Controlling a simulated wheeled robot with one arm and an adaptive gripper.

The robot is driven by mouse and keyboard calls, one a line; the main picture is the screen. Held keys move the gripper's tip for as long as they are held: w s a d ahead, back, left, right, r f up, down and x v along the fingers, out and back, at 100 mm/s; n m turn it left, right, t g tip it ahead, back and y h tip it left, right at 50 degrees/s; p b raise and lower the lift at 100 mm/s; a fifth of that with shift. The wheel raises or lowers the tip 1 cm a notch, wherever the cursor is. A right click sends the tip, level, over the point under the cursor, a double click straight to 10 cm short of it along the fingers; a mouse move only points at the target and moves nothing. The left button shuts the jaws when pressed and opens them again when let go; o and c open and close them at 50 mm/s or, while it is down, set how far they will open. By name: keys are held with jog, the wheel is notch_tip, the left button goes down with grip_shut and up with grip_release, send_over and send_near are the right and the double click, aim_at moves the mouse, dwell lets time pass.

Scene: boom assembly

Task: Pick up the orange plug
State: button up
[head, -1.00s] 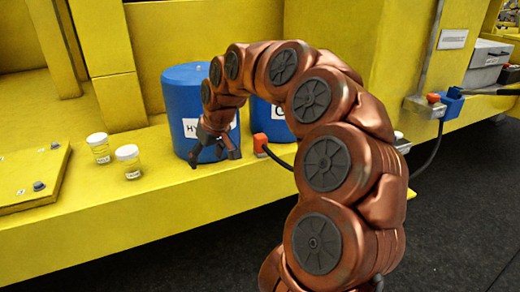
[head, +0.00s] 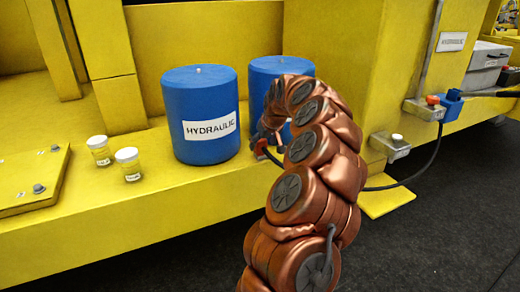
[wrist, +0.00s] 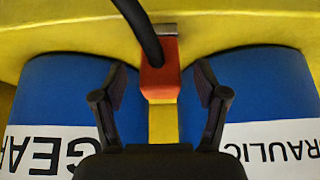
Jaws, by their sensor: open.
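The orange plug (wrist: 159,80) shows in the wrist view between the two fingers, with a black cable (wrist: 141,30) leading up from it. My gripper (wrist: 160,92) is open, one finger on each side of the plug, with visible gaps. In the head view the plug (head: 261,146) is a small orange patch on the yellow ledge, partly hidden by my gripper (head: 267,138). It sits in front of the gap between two blue drums. I cannot tell how far the fingertips are from it in depth.
The blue HYDRAULIC drum (head: 200,115) stands left of my gripper, and a second blue drum (head: 280,68) stands behind it. Two small jars (head: 128,163) are further left. A blue socket with an orange top (head: 447,104) is at the right, with a black cable.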

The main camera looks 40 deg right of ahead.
aim_at(260, 150)
jog(key=shift+p+x, duration=1)
jog(key=shift+x, duration=1.45)
jog(key=shift+r, duration=0.1)
grip_shut()
